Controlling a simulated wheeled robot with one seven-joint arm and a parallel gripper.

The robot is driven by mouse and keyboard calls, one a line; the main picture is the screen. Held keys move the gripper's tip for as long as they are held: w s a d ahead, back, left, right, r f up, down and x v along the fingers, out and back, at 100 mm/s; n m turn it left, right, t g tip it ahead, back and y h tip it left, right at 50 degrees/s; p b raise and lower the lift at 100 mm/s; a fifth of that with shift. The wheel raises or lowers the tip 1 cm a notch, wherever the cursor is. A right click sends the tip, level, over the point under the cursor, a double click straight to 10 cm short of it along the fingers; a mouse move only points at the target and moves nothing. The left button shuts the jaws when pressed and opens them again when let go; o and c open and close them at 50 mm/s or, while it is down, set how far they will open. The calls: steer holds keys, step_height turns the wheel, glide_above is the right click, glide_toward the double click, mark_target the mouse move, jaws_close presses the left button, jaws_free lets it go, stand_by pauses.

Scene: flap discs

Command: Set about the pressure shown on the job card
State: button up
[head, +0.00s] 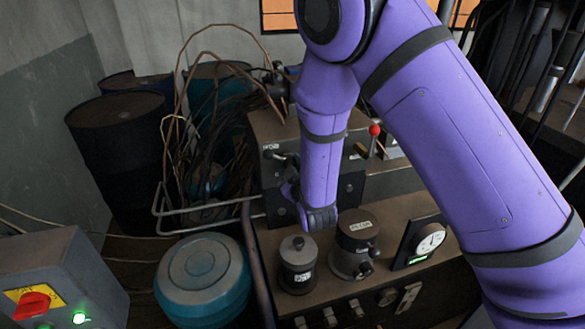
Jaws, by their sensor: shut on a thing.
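A round white dial gauge (430,241) in a dark square housing sits at the right of the bench unit, with a small green-lit strip below its face. Its needle reading is too small to tell. My purple arm comes in from the right and bends down in front of the dark machine box (270,136). My wrist ends just above and behind two dark canisters. My gripper's fingers are hidden behind the wrist, and so is whatever they touch. I cannot make out a job card or a pressure figure.
A canister with a top knob (298,266) and a wider labelled one (355,245) stand on the bench. A red-knobbed lever (374,131) rises behind my arm. Several knobs line the bench front. A teal drum (203,280) and a switch box (62,275) stand left.

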steer(key=shift+f, duration=0.1)
stand_by(0.4)
steer(key=o, duration=0.9)
steer(key=shift+s, duration=0.1)
steer(key=v, duration=1)
steer(key=shift+s+d, duration=0.1)
steer(key=shift+s, duration=0.25)
